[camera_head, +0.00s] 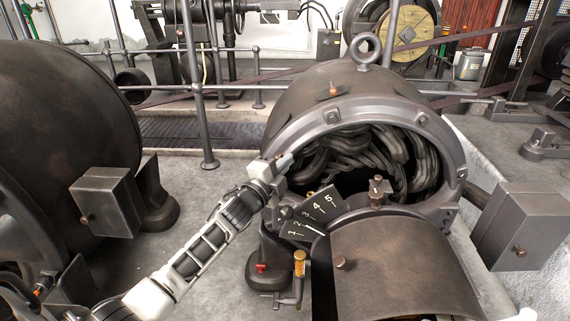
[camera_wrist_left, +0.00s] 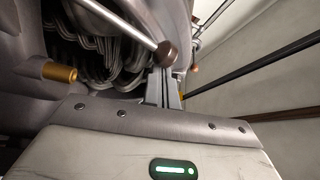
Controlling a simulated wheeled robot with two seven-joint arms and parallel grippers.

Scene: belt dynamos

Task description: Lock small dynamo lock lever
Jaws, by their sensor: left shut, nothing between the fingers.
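The small dynamo (camera_head: 330,95) stands in the middle of the head view, its round front open on dark coils. In the left wrist view a pale rod with a brown ball knob (camera_wrist_left: 167,53), which looks like the lock lever, crosses from the upper left. My left gripper (camera_head: 285,163) is at the left rim of the dynamo opening. Its fingers (camera_wrist_left: 165,85) are shut and empty, with the tips close to the ball knob; I cannot tell if they touch. The lever is not clearly seen in the head view.
A black dial plate numbered 1 to 5 (camera_head: 311,212) sits just below my left gripper. A curved cover (camera_head: 405,265) hangs open in front. A large dark machine (camera_head: 65,120) fills the left, with open floor between.

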